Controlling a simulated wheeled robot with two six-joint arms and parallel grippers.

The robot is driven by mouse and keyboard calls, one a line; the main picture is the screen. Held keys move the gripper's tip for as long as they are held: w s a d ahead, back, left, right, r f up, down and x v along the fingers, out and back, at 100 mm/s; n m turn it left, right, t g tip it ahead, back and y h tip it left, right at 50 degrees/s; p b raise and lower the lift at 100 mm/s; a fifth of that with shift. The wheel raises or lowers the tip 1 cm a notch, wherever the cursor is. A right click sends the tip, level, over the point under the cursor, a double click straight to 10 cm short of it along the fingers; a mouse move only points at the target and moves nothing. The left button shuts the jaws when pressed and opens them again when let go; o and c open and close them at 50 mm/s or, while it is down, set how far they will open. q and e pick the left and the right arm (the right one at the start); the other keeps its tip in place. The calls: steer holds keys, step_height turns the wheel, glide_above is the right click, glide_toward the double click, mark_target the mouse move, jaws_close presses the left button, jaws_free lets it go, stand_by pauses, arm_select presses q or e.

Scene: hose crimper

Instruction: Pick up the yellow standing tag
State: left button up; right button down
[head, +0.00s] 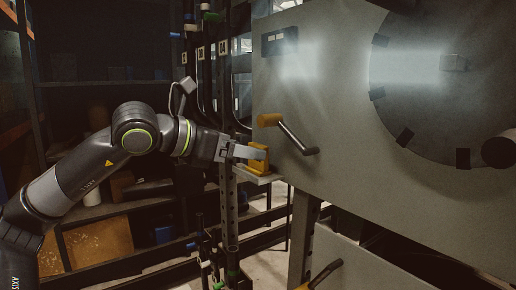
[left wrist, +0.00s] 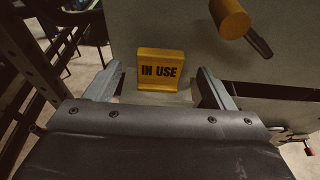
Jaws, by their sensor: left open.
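The yellow standing tag (left wrist: 160,71) reads "IN USE" and stands upright on a small pale shelf (left wrist: 150,97) against the machine's panel. In the head view the tag (head: 258,158) shows partly behind my left gripper (head: 250,152). In the left wrist view my left gripper (left wrist: 158,85) is open, with one finger on each side of the tag and a gap visible on both sides. The tag appears at or just beyond the fingertips; I cannot tell its exact depth between them. My right gripper is not in view.
A lever with a yellow-orange knob (head: 270,120) juts from the grey panel (head: 340,120) just above the tag; its knob (left wrist: 230,18) shows upper right in the left wrist view. A dark rack post (head: 228,205) stands below and left of the shelf.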

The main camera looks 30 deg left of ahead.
arm_select(q)
steer(key=shift+p+x, duration=0.7)
steer(key=shift+x, duration=0.6)
steer(key=c, duration=1.1)
steer(key=shift+o, duration=0.2)
steer(key=shift+r, duration=0.2)
